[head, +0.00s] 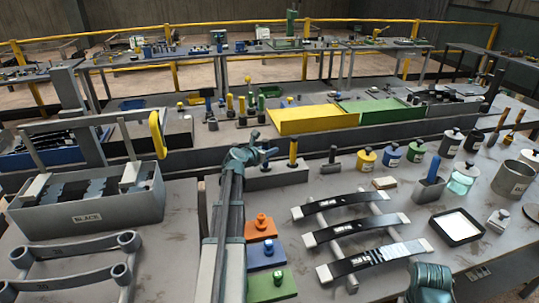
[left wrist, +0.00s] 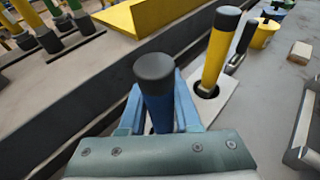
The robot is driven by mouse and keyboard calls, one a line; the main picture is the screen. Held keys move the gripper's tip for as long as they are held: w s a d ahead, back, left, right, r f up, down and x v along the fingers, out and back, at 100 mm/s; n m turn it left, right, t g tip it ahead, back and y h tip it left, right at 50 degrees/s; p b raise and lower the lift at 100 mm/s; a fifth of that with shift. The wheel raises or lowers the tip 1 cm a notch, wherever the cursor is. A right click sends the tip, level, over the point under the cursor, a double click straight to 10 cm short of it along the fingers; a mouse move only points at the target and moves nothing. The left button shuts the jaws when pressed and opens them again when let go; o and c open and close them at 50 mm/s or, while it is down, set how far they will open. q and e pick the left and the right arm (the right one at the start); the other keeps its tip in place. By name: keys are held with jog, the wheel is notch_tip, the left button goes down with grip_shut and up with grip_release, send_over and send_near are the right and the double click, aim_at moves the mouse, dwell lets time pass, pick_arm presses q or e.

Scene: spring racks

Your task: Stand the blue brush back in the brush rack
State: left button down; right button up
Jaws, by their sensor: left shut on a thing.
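My left gripper (head: 252,155) is shut on the blue brush. In the left wrist view, the left gripper (left wrist: 158,112) has the blue brush (left wrist: 156,108) between its jaws, with the dark cap pointing up. The brush's lower end is hidden. The brush rack (head: 276,176) is a grey block just right of the gripper. It also shows in the left wrist view (left wrist: 212,112). A yellow brush (head: 293,153) stands upright in one hole of it. I cannot tell whether the blue brush is over or in a hole. A teal part of my right arm shows at the bottom right; its fingers are not visible.
Orange (head: 260,228), blue (head: 266,256) and green (head: 270,286) blocks lie in front of the rack. Leaf springs (head: 345,235) lie to the right. Paint pots (head: 366,158) stand behind these. A grey bin (head: 88,213) stands at left.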

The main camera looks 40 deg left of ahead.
pick_arm(q)
jog(key=shift+r, duration=0.1)
jog(key=c, duration=0.6)
grip_release()
jog(key=p+v, duration=0.4)
jog(key=v, duration=0.8)
jog(key=shift+s, duration=0.1)
jog(key=shift+a, duration=0.1)
